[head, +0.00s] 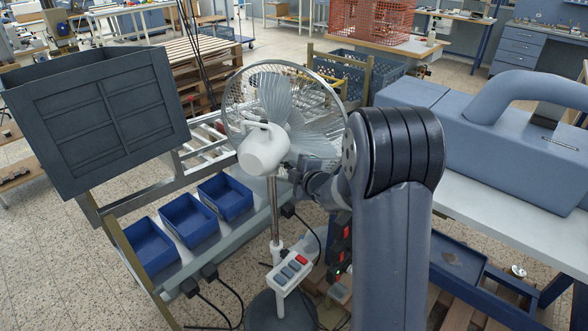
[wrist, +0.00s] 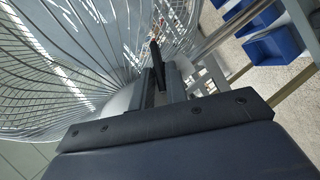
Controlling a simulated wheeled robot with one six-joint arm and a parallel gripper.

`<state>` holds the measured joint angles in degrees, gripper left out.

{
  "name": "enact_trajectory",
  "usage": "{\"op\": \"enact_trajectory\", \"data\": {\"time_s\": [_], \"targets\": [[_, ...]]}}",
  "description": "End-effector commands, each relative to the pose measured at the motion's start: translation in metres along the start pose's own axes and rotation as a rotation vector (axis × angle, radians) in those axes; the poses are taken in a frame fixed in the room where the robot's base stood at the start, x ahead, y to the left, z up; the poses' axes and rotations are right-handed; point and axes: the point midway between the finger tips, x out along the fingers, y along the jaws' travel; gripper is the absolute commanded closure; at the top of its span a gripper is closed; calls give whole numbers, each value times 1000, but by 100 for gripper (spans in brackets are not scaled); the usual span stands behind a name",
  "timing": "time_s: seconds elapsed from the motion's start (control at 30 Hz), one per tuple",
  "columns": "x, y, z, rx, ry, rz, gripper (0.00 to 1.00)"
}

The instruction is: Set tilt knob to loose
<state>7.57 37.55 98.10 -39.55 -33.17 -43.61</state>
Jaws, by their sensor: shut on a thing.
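The fan's white motor housing (head: 264,150) sits on a metal pole (head: 274,208) in the head view, facing a round wire grille (head: 238,100). My gripper (head: 297,172) reaches in at the right side of the housing, partly hidden by my own arm. In the wrist view my gripper (wrist: 160,85) has its two fingers closed on a thin dark piece, the tilt knob (wrist: 155,62), beside the pale housing (wrist: 122,98). The knob's setting cannot be read, and in the head view the knob is hidden.
The fan's pole carries a switch box (head: 292,273) with a red button and stands on a dark round base (head: 268,312). Blue bins (head: 187,220) line the rack at left. A large grey machine (head: 480,130) stands on the bench at right. The grille is close to my gripper.

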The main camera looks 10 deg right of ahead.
Motion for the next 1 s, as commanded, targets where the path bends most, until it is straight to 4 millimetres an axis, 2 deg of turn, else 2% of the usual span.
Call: {"op": "enact_trajectory", "data": {"time_s": [1.0], "targets": [[4,-7,0,-117,6,122,100]]}}
